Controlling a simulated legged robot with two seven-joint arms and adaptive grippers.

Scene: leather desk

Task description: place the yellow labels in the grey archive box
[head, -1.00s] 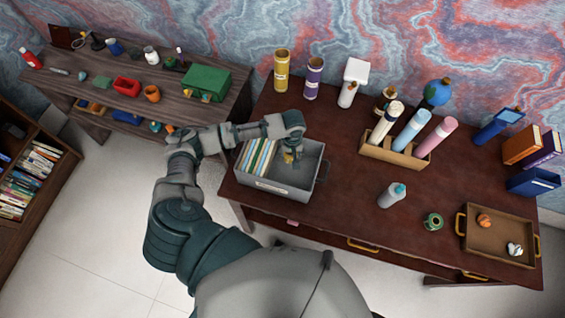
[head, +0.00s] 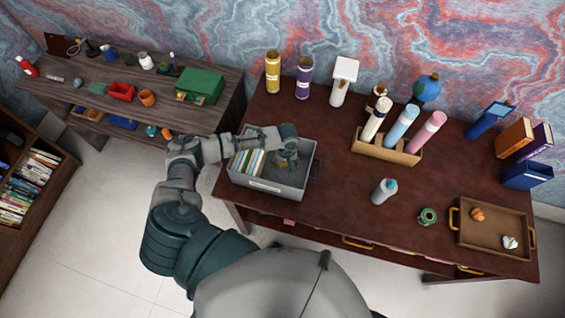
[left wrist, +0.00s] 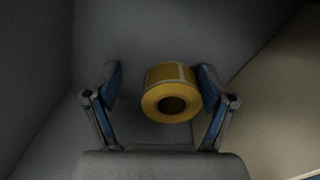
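The grey archive box (head: 292,191) stands at the left end of the desk, with a row of files (head: 248,162) in its left part. My left gripper (head: 284,162) reaches down into the box's right part. In the left wrist view, the yellow labels (left wrist: 171,92) are a roll between the two fingers of my left gripper (left wrist: 158,70), against grey surfaces. The right finger is close to the roll, and a clear gap shows at the left finger, so the gripper is open. The roll is hidden in the head view. My right gripper is out of view.
A cardboard holder (head: 388,150) with rolled tubes stands right of the box. A grey bottle (head: 383,191) and a wooden tray (head: 490,242) are farther right. Yellow (head: 272,72) and purple (head: 304,78) tubes stand behind the box. The desk just right of the box is clear.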

